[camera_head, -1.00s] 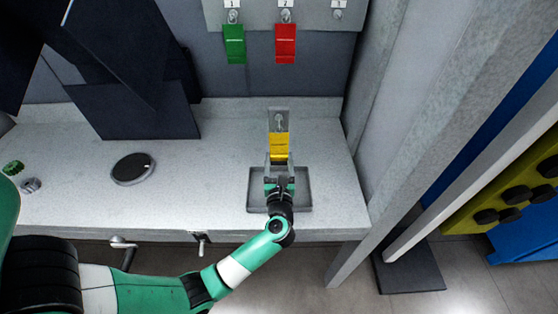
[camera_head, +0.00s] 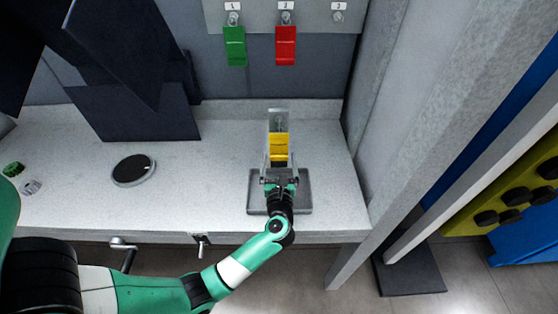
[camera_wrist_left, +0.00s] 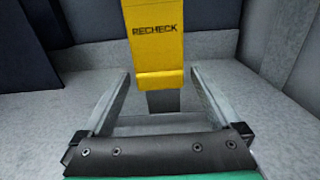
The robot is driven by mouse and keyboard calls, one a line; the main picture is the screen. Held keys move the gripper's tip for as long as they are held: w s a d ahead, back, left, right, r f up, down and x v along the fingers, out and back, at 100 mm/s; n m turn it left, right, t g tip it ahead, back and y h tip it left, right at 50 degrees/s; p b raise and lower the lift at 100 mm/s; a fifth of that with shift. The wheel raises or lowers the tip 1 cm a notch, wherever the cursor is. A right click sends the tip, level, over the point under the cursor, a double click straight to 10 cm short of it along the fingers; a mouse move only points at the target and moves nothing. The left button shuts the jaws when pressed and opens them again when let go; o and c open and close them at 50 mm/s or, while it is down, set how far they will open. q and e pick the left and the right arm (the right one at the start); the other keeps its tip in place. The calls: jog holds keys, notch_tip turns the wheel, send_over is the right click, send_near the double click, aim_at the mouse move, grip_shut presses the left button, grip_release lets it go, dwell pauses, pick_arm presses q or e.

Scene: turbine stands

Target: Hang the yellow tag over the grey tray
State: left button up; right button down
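The yellow tag (camera_head: 279,147) hangs at the front of a small upright metal stand with a peg (camera_head: 278,121), over the grey tray (camera_head: 304,190). In the left wrist view the yellow tag (camera_wrist_left: 156,42) reads RECHECK and hangs with a grey post behind its lower end. My left gripper (camera_head: 279,166) is open just in front of the tag. In the left wrist view its fingers (camera_wrist_left: 157,85) stand wide apart, one each side of the tag's lower part, with gaps on both sides. The tag's top at the peg is small in the head view. My right gripper is out of view.
A board behind has numbered pegs: a green tag (camera_head: 235,46) on 1, a red tag (camera_head: 286,45) on 2, and peg 3 (camera_head: 338,17) bare. A round black disc (camera_head: 133,169) lies on the bench. A grey pillar (camera_head: 395,150) stands close on the right.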

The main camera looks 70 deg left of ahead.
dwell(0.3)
pick_arm(q)
jog(key=shift+p+v, duration=0.75)
jog(key=shift+v, duration=2.75)
